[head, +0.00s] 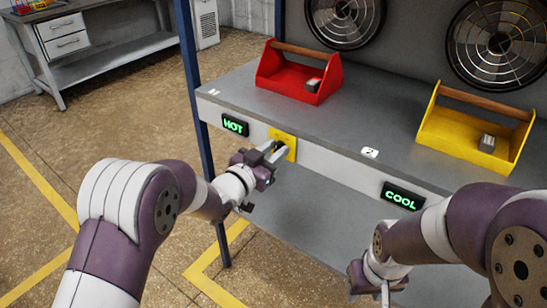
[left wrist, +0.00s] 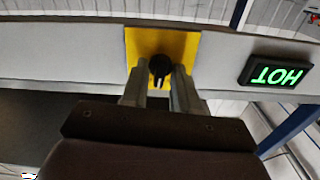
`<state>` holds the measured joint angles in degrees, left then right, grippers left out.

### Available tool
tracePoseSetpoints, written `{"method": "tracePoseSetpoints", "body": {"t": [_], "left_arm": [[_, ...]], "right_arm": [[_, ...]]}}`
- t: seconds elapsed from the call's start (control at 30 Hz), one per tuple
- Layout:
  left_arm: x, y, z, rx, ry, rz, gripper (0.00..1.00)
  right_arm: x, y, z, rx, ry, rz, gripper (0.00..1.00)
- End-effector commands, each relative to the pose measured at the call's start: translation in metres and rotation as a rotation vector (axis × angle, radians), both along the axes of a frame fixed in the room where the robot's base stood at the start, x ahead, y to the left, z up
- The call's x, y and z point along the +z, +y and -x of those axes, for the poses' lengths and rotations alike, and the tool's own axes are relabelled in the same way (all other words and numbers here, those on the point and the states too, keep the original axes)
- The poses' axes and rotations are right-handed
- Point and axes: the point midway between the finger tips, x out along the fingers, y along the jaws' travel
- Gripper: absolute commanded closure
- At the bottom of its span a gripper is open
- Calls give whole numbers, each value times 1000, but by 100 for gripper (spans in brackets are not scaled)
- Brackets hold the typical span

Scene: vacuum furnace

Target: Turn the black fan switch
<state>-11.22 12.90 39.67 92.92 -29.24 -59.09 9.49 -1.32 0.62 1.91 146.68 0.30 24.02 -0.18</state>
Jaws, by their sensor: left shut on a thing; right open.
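The black fan switch (left wrist: 160,68) is a round knob on a yellow plate (head: 289,141) on the front edge of the bench, right of the green HOT sign (head: 235,125). My left gripper (head: 277,151) is at the plate, its fingers on both sides of the knob. In the left wrist view the fingers of my left gripper (left wrist: 160,88) are shut on the knob, which has a pale mark pointing down in that picture. In the head view the fingers mostly hide the knob. My right gripper (head: 378,288) is low at the lower right, partly cut off by the frame edge.
A red tray (head: 270,75) and a yellow tray (head: 437,135), each with a small grey block, stand on the bench (head: 246,88). A green COOL sign (head: 401,197) is at right on the front edge. Two round fans (head: 345,12) are behind. A blue post (head: 191,75) stands left.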

Motion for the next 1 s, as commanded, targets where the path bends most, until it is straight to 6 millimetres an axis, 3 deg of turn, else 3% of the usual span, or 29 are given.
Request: {"method": "tracePoseSetpoints", "body": {"t": [0.4,1.0], "left_arm": [[-4,-1,1,-1,-175,-245,100],[-2,-1,1,0,-247,-346,100]], "right_arm": [[-32,0,0,0,0,0,57],[-41,0,0,0,0,0,57]]}}
